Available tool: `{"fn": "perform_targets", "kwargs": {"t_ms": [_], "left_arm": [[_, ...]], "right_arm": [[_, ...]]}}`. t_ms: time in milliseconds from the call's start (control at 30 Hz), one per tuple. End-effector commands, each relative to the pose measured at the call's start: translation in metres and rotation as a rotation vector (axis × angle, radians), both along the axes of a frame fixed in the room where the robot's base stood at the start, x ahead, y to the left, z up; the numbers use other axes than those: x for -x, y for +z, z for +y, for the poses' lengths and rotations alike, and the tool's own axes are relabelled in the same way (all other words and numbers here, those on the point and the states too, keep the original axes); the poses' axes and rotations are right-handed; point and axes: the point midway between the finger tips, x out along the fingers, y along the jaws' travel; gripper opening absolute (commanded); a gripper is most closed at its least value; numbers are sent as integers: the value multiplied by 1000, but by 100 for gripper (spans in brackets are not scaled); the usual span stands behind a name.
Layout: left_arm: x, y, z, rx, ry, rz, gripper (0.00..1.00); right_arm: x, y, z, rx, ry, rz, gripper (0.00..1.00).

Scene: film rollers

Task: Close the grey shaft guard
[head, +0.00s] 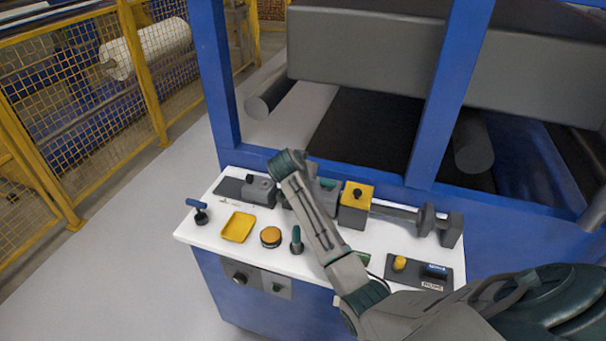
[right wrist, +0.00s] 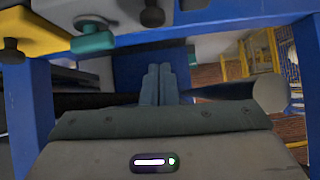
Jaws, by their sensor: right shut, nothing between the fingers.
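A grey block with a black knob (head: 260,191), which looks like the shaft guard, sits at the left of the row of parts on the white bench top. It also shows in the right wrist view at the top (right wrist: 130,12), inverted. A teal part (head: 327,184) lies between it and a yellow box (head: 357,194). My right gripper (right wrist: 158,84) is shut and empty, apart from the grey block. In the head view my right arm crosses the bench and hides part of the row; its fingers cannot be made out there. My left gripper is not in view.
The bench (head: 200,231) also holds a yellow tray (head: 238,227), an orange button (head: 270,236), a teal-topped lever (head: 296,240), a blue-handled part (head: 198,207) and a dark control box (head: 420,271). Blue posts (head: 215,75) and (head: 447,95) rise behind the row.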

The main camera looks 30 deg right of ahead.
Motion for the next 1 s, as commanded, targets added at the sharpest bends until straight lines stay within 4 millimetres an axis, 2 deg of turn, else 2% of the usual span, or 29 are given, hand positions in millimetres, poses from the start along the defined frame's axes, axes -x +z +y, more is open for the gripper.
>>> {"fn": "perform_targets", "kwargs": {"t_ms": [33, 133, 267, 400, 633, 1000], "left_arm": [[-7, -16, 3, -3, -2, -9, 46], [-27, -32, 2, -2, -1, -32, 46], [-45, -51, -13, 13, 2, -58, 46], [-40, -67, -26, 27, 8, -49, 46], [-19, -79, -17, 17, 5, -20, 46], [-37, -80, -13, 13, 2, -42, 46]], "right_arm": [[4, -14, 4, 30, 1, -25, 0], [9, -21, 9, 96, 2, -82, 0], [15, -28, 15, 172, 1, -147, 0], [19, -32, 20, 239, 2, -203, 0], [22, -36, 24, 237, 1, -203, 0], [24, -38, 25, 235, 0, -200, 0]]}}
